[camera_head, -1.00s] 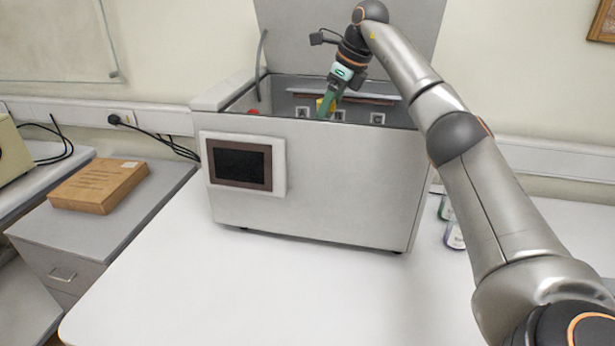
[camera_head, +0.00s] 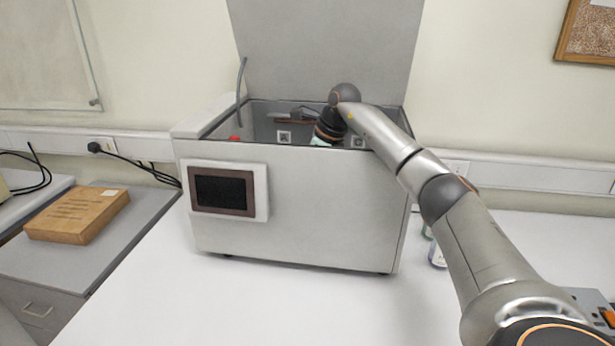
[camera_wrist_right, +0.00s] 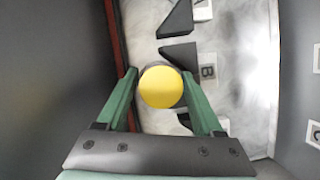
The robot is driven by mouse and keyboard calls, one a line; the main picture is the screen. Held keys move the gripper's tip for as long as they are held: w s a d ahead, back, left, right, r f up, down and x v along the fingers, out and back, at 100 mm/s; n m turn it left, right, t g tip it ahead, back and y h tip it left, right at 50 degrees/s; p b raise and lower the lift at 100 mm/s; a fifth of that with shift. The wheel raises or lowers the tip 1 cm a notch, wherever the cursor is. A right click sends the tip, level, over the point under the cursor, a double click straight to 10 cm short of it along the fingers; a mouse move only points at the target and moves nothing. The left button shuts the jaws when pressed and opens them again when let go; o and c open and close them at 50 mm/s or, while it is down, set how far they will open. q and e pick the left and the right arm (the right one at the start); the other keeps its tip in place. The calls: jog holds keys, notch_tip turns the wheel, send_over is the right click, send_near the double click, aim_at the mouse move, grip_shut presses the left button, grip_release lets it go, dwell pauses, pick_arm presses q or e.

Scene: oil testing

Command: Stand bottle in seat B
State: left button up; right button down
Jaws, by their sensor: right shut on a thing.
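The bottle shows in the right wrist view as a round yellow cap (camera_wrist_right: 161,87) with a dark rim around it; its body is hidden below the cap. My right gripper (camera_wrist_right: 160,90) is shut on it, with a green finger on each side of the cap. The B label (camera_wrist_right: 208,72) is just right of the cap in that view, among dark wedge-shaped pieces. In the head view my right wrist (camera_head: 330,126) reaches down into the open grey machine (camera_head: 290,215), and its front wall hides the fingers and bottle. My left gripper is in neither view.
The machine's lid (camera_head: 325,50) stands open behind. Bottles (camera_head: 437,255) stand on the table right of the machine. A cardboard box (camera_head: 78,215) lies at left.

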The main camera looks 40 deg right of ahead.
jog(key=shift+f, duration=0.1)
jog(key=shift+c, duration=0.2)
grip_release()
jog(key=v, duration=1.2)
